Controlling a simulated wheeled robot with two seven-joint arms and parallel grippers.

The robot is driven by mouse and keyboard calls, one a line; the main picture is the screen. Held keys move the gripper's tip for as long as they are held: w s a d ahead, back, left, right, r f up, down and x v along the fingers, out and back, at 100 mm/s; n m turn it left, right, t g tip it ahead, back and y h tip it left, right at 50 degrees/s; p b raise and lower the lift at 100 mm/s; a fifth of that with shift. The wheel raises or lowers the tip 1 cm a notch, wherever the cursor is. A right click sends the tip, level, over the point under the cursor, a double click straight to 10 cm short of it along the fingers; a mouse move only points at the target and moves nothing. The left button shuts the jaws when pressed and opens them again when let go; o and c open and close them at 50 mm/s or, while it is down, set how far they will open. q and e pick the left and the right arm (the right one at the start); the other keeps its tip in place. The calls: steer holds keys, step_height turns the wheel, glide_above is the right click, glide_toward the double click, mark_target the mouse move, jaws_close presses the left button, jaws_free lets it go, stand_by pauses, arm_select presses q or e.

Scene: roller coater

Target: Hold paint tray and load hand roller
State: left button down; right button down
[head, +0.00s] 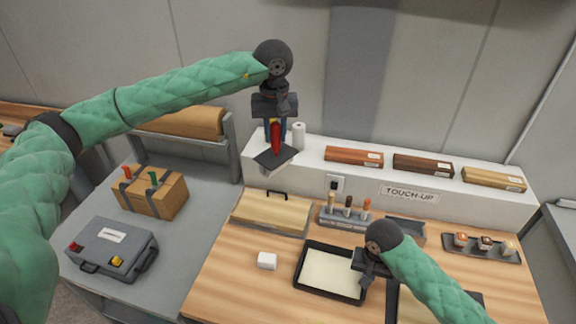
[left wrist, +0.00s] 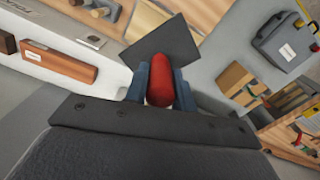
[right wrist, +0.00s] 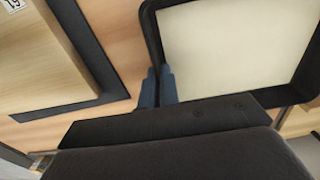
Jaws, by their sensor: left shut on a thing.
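The paint tray (head: 303,284) is black-rimmed with a flat cream inside and lies on the wooden bench. My right gripper (head: 364,278) is at its right rim. In the right wrist view the fingers (right wrist: 158,85) are close together with the tray's black rim (right wrist: 152,40) between them. My left gripper (head: 274,122) is shut on the red handle of the hand roller (head: 275,137), held up above the back of the bench. The roller's dark plate (head: 275,157) is tilted, with a pale part below it. The red handle (left wrist: 160,90) also shows between the fingers in the left wrist view.
A wooden-topped case (head: 270,215) and a holder with several handled tools (head: 345,215) stand behind. Colour samples (head: 354,156) line the white ledge. A grey toolbox (head: 112,247) and cardboard box (head: 150,196) are left.

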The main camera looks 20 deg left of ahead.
stand_by(0.3)
arm_select(q)
steer(key=s+d+f+n, duration=0.7)
steer(key=d+f+n, duration=0.2)
steer(key=d+f, duration=0.1)
steer(key=s+d+f+n, duration=0.8)
steer(key=d+f+n, duration=0.1)
steer(key=f, duration=0.3)
steer(key=shift+s+d, duration=0.25)
steer(key=shift+d, duration=0.55)
steer(key=shift+f, duration=0.65)
stand_by(1.6)
